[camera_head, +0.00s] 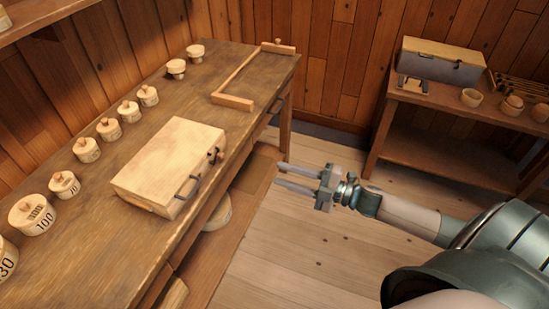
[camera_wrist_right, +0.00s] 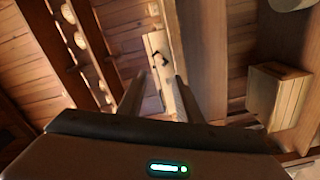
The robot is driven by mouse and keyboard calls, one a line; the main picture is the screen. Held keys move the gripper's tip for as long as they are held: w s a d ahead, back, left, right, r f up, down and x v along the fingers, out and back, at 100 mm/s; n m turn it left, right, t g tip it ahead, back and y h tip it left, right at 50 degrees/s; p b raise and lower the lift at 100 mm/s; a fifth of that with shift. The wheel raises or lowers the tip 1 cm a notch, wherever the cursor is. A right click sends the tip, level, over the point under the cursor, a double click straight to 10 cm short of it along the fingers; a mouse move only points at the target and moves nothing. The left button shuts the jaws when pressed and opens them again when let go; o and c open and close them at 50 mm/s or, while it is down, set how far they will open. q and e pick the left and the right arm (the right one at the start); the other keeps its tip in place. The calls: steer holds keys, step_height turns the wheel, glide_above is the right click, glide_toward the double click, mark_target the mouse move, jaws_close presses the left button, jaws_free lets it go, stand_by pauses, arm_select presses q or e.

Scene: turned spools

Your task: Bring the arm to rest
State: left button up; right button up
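My right gripper (camera_head: 280,175) hangs in the air over the floor, to the right of the long workbench (camera_head: 245,80). Its two fingers point left toward the bench and stand apart with nothing between them. In the right wrist view the two fingers of the gripper (camera_wrist_right: 161,82) also show apart and empty. My right arm reaches in from the lower right. My left gripper is in neither view.
A closed wooden box (camera_head: 170,160) with dark handles lies on the workbench. Several lidded, numbered canisters (camera_head: 87,149) line its back edge. A wooden frame (camera_head: 233,101) lies at its far end. A side table (camera_head: 455,105) at right holds a metal-sided box (camera_head: 440,68) and small cups. Floor between is clear.

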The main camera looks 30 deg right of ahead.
steer(key=s+d+f+m+g+h, duration=0.1)
steer(key=s+d+f+m+h, duration=0.25)
steer(key=f, duration=0.85)
steer(key=s+d+f+m+g+h, duration=0.1)
steer(key=s+d+f+m+h, duration=0.25)
steer(key=f, duration=0.95)
steer(key=s+d+f+m+g+h, duration=0.15)
steer(key=s+f+m+h, duration=0.35)
steer(key=f, duration=0.7)
steer(key=s+a+f+m+g, duration=0.2)
steer(key=s+f, duration=0.5)
steer(key=s+a+f+m+g, duration=0.2)
steer(key=s+a+f+g, duration=0.1)
steer(key=s+f, duration=0.45)
steer(key=s+a+f+m+g, duration=0.1)
steer(key=s+a+f, duration=0.1)
steer(key=s, duration=0.4)
steer(key=s+a+f+m+g, duration=0.1)
steer(key=s+a+f+g, duration=0.1)
steer(key=s+a, duration=0.2)
steer(key=s+a+f+g+y, duration=0.1)
steer(key=s+a+f, duration=0.1)
steer(key=s, duration=0.8)
steer(key=shift+a+f+m+g, duration=0.3)
steer(key=shift+a+m+g, duration=0.1)
steer(key=shift+a, duration=0.5)
